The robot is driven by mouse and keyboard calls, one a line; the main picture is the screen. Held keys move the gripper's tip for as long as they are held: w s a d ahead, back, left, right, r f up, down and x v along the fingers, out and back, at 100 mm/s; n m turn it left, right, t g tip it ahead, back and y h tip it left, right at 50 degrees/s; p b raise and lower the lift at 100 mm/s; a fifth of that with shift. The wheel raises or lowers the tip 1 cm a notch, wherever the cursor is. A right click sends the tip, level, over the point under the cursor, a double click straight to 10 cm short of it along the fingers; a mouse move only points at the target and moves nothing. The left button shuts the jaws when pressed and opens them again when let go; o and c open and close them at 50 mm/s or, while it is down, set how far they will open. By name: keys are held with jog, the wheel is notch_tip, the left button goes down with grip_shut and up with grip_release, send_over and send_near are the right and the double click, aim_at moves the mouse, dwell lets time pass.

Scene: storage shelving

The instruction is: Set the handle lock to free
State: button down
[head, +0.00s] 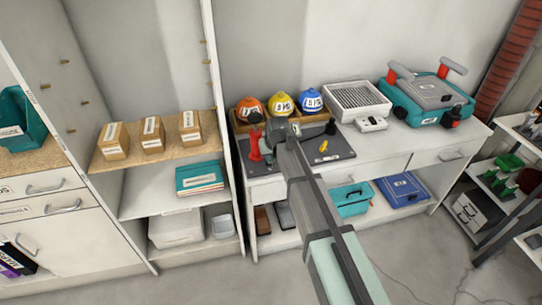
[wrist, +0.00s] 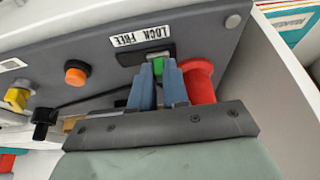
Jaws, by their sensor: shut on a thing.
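A dark grey control panel (head: 295,165) lies on the white counter. In the wrist view the panel (wrist: 90,45) carries an upside-down label (wrist: 141,36) reading LOCK and FREE, with LOCK at the right end of the picture. Below the label is a dark slot with a small green lock slider (wrist: 158,65) towards its right, LOCK end. My gripper (wrist: 161,72) is shut on the green slider, with its blue fingers hiding part of it. A red handle (wrist: 203,82) stands just right of the fingers; it also shows in the head view (head: 258,146). My gripper (head: 271,134) is over the panel's left part.
The panel also has an orange button (wrist: 76,72), a yellow knob (wrist: 17,98) and a black knob (wrist: 44,122). Orange (head: 249,107), yellow (head: 281,103) and blue (head: 311,99) helmets stand behind. A white upright wall is close right of the red handle in the wrist view.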

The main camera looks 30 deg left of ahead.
jog(key=shift+w+d, duration=1.3)
jog(key=c, duration=1.1)
grip_release()
jog(key=shift+s+r, duration=0.1)
jog(key=v, duration=1.3)
jog(key=shift+d+r, duration=0.1)
jog(key=shift+r, duration=0.2)
